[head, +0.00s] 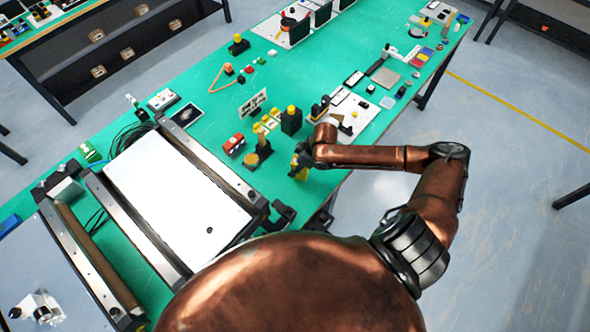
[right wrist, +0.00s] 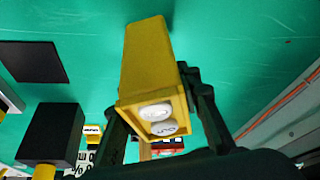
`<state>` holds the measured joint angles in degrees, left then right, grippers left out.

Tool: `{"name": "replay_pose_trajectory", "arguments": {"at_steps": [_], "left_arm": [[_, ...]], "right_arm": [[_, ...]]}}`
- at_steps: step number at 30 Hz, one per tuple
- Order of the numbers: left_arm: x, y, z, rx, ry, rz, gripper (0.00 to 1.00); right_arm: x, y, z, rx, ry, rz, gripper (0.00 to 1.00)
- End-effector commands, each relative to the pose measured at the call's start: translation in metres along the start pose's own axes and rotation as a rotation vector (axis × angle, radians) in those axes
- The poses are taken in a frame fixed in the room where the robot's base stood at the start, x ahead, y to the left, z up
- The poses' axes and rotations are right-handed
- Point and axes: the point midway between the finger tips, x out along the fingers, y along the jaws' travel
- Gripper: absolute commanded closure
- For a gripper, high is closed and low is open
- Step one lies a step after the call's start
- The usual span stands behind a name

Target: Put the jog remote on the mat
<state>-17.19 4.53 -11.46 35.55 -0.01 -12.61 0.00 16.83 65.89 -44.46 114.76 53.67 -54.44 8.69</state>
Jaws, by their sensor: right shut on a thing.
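The jog remote is a yellow box with two round white buttons on its end face. It fills the middle of the right wrist view (right wrist: 150,70), between the dark fingers of my right gripper (right wrist: 165,105), which is shut on it. In the head view my right gripper (head: 303,158) is over the green table near its right edge, with the yellow remote (head: 299,173) partly hidden below it. A flat dark square, apparently the mat (head: 187,115), lies left of the gripper in the head view. A dark square (right wrist: 33,62) also shows in the right wrist view. My left gripper is out of view.
A mini conveyor with a white belt (head: 175,195) lies to the left. Green table shows between the items.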

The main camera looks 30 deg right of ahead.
Motion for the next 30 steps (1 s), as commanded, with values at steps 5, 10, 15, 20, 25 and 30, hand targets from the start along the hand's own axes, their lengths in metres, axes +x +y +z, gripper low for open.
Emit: {"name": "replay_pose_trajectory", "arguments": {"at_steps": [5,10,15,20,25,30], "left_arm": [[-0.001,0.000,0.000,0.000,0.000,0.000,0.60],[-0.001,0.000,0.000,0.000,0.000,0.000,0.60],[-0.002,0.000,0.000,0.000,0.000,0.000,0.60],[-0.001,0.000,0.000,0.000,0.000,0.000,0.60],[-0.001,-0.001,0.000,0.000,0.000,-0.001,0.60],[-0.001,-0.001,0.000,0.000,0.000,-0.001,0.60]], "right_arm": [[0.017,-0.001,0.006,0.000,0.001,0.000,0.98],[0.016,-0.001,0.006,-0.001,0.001,0.000,0.98],[0.019,-0.001,0.008,0.001,0.000,-0.001,0.67],[0.019,-0.001,0.008,0.000,-0.001,-0.001,0.56],[0.019,-0.001,0.008,0.000,0.000,-0.001,0.51],[0.018,-0.001,0.008,0.000,0.000,-0.001,0.51]]}}
